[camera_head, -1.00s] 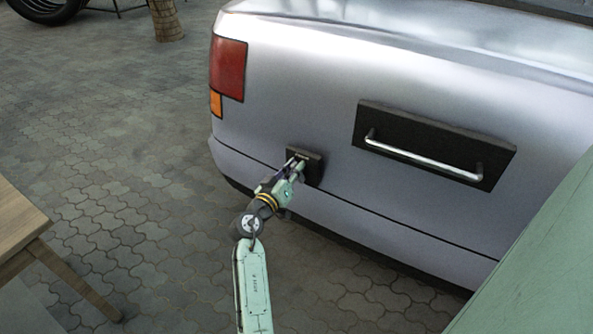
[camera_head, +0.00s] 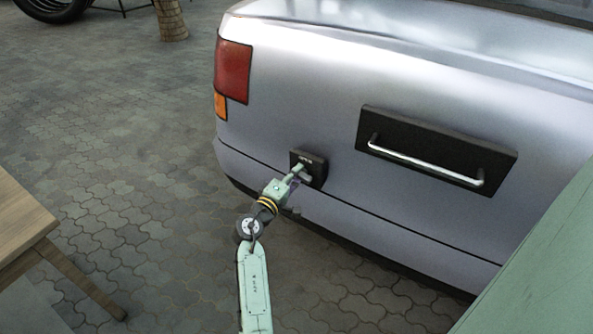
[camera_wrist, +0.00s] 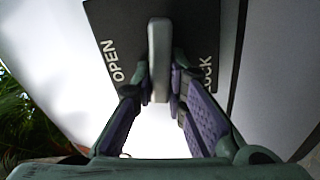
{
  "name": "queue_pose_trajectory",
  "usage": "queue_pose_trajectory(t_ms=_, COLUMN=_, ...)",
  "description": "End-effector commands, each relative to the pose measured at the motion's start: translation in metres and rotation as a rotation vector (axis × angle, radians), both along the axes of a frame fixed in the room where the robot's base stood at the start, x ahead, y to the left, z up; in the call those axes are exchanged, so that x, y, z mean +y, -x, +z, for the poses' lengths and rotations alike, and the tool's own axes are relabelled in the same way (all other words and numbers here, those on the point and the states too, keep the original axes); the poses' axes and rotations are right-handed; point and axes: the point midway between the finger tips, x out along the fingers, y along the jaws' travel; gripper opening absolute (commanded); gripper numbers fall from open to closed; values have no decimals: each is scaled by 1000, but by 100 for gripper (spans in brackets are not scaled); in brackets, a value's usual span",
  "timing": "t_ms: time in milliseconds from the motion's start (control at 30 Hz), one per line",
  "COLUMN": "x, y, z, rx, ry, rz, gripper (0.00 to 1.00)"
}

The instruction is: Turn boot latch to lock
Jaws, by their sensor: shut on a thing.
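The boot latch is a grey lever (camera_wrist: 160,50) on a small black plate (camera_wrist: 108,35). In the wrist view the lever stands upright in the picture, between the word OPEN on its left and the partly covered word LOCK on its right. My gripper (camera_wrist: 161,90) has one finger on each side of the lever and is shut on it. In the head view the latch plate (camera_head: 316,160) sits low on the boot, below the tail light, and my gripper (camera_head: 300,173) reaches it from the front left. The lever is mostly hidden there by the fingers.
The silver car boot (camera_head: 290,100) has a recessed black panel with a chrome handle (camera_head: 425,163) right of the latch. A wooden table (camera_head: 25,225) stands at the lower left. Open paving (camera_head: 130,130) lies left of the car.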

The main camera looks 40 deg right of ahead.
Motion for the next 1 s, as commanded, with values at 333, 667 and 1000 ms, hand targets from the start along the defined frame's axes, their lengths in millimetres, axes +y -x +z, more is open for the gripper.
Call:
queue_pose_trajectory(t_ms=333, x=0, y=0, z=-2, rx=145, ry=60, rz=0, gripper=0)
queue_pose_trajectory(t_ms=667, x=0, y=0, z=-4, rx=177, ry=73, rz=0, gripper=0)
queue_pose_trajectory(t_ms=1000, x=0, y=0, z=-4, rx=177, ry=73, rz=0, gripper=17)
